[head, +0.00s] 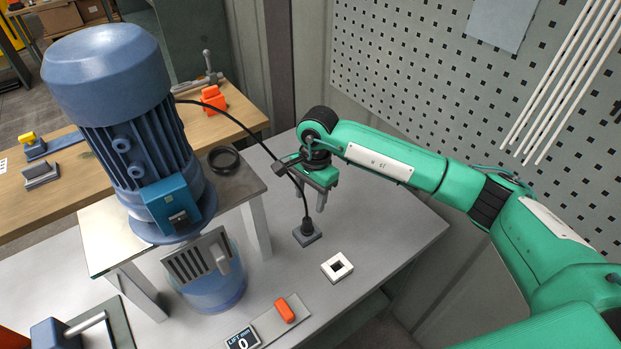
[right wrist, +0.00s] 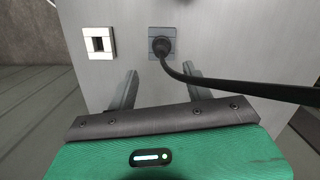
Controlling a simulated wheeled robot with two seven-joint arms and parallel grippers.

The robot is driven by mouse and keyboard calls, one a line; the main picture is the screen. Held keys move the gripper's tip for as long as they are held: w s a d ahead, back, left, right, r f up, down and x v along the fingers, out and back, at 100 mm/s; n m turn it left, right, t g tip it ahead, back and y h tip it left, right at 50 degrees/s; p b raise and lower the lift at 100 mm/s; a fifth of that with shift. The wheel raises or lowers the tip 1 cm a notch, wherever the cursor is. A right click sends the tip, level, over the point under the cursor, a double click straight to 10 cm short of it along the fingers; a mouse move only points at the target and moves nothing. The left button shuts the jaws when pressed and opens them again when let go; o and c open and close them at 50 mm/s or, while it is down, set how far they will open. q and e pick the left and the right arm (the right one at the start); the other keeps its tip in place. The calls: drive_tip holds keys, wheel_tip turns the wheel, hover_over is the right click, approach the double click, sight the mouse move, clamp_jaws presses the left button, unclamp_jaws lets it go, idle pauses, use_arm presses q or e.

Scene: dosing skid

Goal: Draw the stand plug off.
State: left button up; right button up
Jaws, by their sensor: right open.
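The black stand plug (head: 306,227) sits upright in a small dark grey square stand (head: 312,240) on the grey table. A black cable (head: 247,129) runs from its top to the blue motor (head: 112,85). My right gripper (head: 311,196) is open and empty above and behind the plug, apart from it. In the right wrist view, the plug (right wrist: 160,46) lies ahead of and between the open fingers (right wrist: 161,86), with its cable leading off to the right. My left gripper is not in view.
A white square socket (head: 337,267) lies in front of the stand. The motor stands on a raised frame at left. A perforated wall (head: 430,70) closes the back right.

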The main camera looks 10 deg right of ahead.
sight(307, 219)
drive_tip(key=f, duration=0.1)
drive_tip(key=f+p, duration=0.1)
drive_tip(key=f, duration=0.1)
drive_tip(key=shift+a+f, duration=0.2)
drive_tip(key=shift+f, duration=0.1)
drive_tip(key=f, duration=0.1)
drive_tip(key=f+p, duration=0.1)
drive_tip(key=f, duration=0.3)
drive_tip(key=shift+s+a+f+p, duration=0.1)
drive_tip(key=shift+s+a+p, duration=0.15)
drive_tip(key=shift+p, duration=0.1)
drive_tip(key=shift+w+f, duration=0.1)
drive_tip(key=shift+f, duration=0.4)
drive_tip(key=shift+c, duration=1.3)
drive_tip(key=c, duration=0.8)
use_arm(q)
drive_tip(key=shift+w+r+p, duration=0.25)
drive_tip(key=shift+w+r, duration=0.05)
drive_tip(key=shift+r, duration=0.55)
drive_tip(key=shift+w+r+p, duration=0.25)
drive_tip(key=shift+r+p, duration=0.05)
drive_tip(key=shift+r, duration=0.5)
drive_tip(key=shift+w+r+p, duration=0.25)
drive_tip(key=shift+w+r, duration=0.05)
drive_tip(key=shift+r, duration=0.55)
use_arm(e)
drive_tip(key=shift+r, duration=2.2)
drive_tip(key=shift+c, duration=0.2)
